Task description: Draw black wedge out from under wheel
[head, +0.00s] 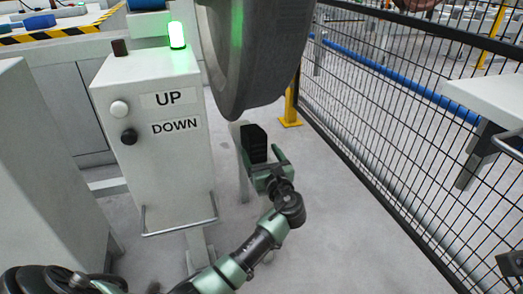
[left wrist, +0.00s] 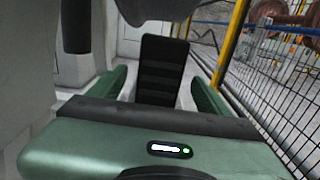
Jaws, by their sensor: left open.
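The black wedge (head: 254,143) stands just below the large grey wheel (head: 262,55), beside a pale upright plate (head: 240,150). In the left wrist view the wedge (left wrist: 162,72) shows a dark ribbed face, with the wheel's grey underside (left wrist: 155,8) above it. Whether wheel and wedge touch is unclear. My left gripper (head: 263,156) is open at the near side of the wedge. In the left wrist view its green fingers (left wrist: 158,82) stand on both sides of the wedge, with gaps. A dark and green piece at the head view's lower right edge may be my right gripper, mostly cut off.
A grey control box (head: 165,185) with UP and DOWN labels, two knobs and a lit green lamp (head: 176,35) stands left of the wheel. A black mesh fence (head: 390,120) runs along the right. Grey floor (head: 330,220) between them is clear.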

